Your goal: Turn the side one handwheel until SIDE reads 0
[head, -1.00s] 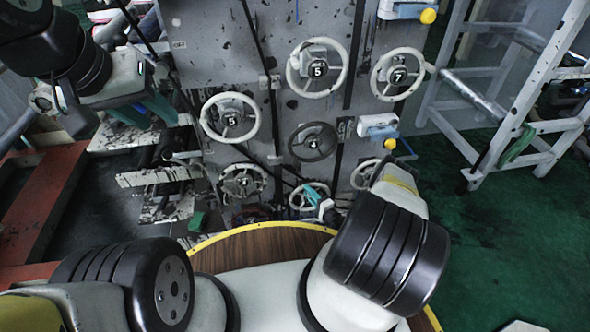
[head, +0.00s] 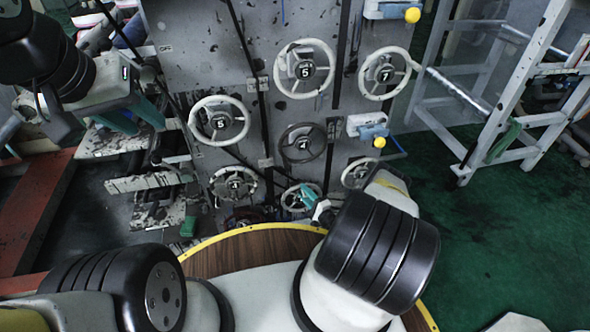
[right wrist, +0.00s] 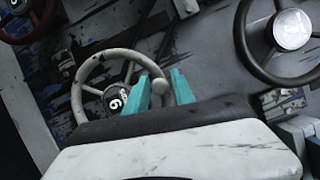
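Pale and dark handwheels with numbered hubs stand on a grey panel. My right gripper (head: 309,196) has its teal fingers at the right side of a small pale handwheel (head: 297,198), low on the panel. In the right wrist view this wheel (right wrist: 92,72) has a black hub that looks like 6 or 9. Part of its pale rim lies between my fingertips (right wrist: 160,88); whether they clamp it is unclear. I cannot make out which wheel is side one, and no SIDE reading is legible. My left gripper (head: 134,113) is open and empty at upper left.
A lower-right wheel (head: 358,173) is partly behind my right arm. A white ladder-like frame (head: 488,120) stands right; green floor (head: 475,235) is clear there.

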